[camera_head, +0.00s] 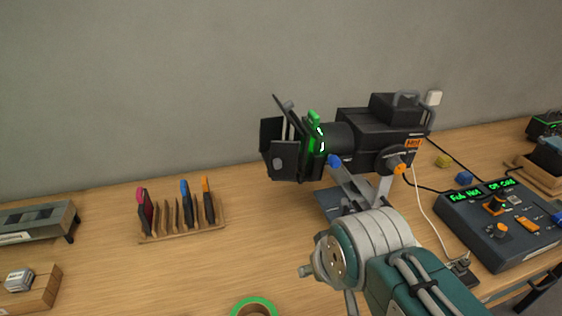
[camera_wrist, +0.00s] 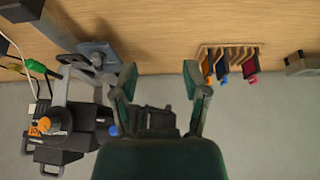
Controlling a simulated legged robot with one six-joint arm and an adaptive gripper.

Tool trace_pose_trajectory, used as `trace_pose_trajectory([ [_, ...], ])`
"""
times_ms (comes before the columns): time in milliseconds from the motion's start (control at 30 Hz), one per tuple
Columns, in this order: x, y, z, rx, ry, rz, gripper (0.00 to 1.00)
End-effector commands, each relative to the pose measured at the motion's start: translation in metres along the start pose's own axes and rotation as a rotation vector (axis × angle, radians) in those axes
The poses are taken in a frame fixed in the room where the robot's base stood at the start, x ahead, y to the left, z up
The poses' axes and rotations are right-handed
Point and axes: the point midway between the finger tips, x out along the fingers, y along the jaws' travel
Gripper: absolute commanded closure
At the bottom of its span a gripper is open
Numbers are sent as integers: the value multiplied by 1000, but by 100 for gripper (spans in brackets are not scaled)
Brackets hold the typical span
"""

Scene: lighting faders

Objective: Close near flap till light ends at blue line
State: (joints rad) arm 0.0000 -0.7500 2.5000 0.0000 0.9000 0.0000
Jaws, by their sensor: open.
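A black stage lamp (camera_head: 375,135) stands on the bench at centre right, with a green-marked ring (camera_head: 316,140) at its front. Black flaps fan out from that front end toward the left; the near flap (camera_head: 287,163) stands out on the side facing me. The lamp also shows inverted in the wrist view (camera_wrist: 75,133), partly behind my gripper. My gripper (camera_wrist: 162,72) is open and empty, its two fingers wide apart; it cannot be made out in the head view. I can make out neither the light's edge nor a blue line.
A wooden rack (camera_head: 185,230) with several coloured-tip cards stands left of the lamp. A control console (camera_head: 500,225) with lit displays is at right. A green tape roll (camera_head: 254,307) lies at the front edge of view. Cables run behind the lamp. Bench between rack and lamp is clear.

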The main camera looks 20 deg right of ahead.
Motion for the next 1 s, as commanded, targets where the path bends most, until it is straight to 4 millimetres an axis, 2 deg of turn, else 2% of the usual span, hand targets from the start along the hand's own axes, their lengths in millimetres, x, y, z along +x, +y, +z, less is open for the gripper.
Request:
trace_pose_trajectory([
  [367, 0, 0, 0, 0, 0, 0, 41],
  [467, -5, -1, -10, -2, -7, 4, 41],
  [567, -16, -3, -36, -4, -26, 19, 41],
  [800, -47, -13, -118, 11, -80, 88, 41],
  [1000, -64, -27, -182, 44, -107, 164, 41],
])
